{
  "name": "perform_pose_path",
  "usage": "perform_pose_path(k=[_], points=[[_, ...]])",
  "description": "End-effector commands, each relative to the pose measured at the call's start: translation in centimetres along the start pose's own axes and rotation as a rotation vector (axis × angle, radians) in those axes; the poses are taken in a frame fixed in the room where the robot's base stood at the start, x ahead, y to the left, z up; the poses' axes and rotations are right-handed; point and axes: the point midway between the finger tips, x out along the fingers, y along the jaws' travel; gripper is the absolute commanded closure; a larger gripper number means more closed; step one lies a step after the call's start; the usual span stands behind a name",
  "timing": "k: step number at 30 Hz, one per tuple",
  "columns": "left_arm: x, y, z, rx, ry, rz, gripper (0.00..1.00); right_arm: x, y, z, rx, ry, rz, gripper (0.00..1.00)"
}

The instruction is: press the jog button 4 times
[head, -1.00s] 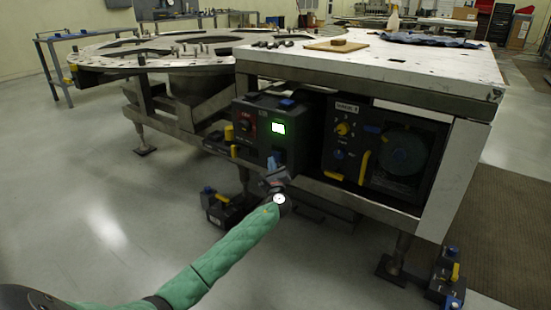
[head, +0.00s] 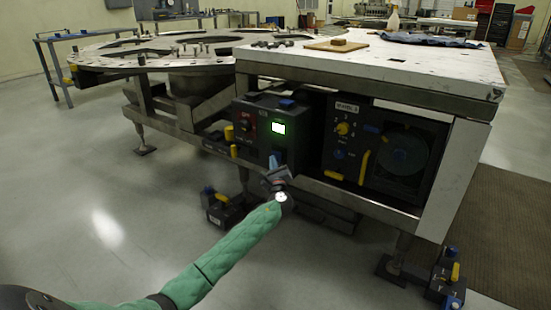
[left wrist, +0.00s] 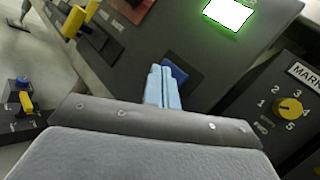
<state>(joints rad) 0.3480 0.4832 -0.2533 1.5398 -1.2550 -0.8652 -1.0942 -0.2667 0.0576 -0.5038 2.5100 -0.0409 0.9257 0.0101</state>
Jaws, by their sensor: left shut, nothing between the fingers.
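The left control box (head: 263,146) has a lit green-white screen (head: 278,127), which also shows in the left wrist view (left wrist: 229,13). A dark blue button (left wrist: 177,72) sits on its face below the screen, partly hidden behind my fingers. I cannot read a label on it. My left gripper (head: 273,160) is shut and empty, its light blue fingers together. In the left wrist view the fingertips (left wrist: 161,72) overlap the button's left part. I cannot tell whether they touch it or whether it is pressed in. My right gripper is not in view.
A second panel (head: 343,142) with a yellow selector knob (left wrist: 289,108) and a round dark window stands to the right. A red switch (head: 248,126) and yellow parts are left of the screen. The tabletop (head: 430,68) overhangs both boxes. Open floor lies in front.

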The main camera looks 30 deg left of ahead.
Motion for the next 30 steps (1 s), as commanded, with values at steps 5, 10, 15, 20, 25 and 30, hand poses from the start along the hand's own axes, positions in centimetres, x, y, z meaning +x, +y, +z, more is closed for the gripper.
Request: perform_pose_path(k=[5, 10, 15, 20, 25, 30], points=[[0.13, -0.10, -0.10, 0.000, 0.000, 0.000, 1.00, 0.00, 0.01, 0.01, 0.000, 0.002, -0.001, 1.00], [0.24, -0.18, -0.18, 0.000, 0.000, 0.000, 1.00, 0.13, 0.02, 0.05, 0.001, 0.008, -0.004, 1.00], [0.35, -0.24, -0.29, 0.000, 0.000, 0.000, 1.00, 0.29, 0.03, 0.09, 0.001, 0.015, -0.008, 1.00], [0.45, -0.30, -0.38, 0.000, 0.000, 0.000, 1.00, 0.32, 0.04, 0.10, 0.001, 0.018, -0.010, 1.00], [0.55, -0.37, -0.49, 0.001, 0.001, 0.000, 1.00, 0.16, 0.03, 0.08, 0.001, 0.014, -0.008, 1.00], [0.59, -0.40, -0.51, 0.001, 0.001, 0.000, 1.00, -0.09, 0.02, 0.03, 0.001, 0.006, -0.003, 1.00]])
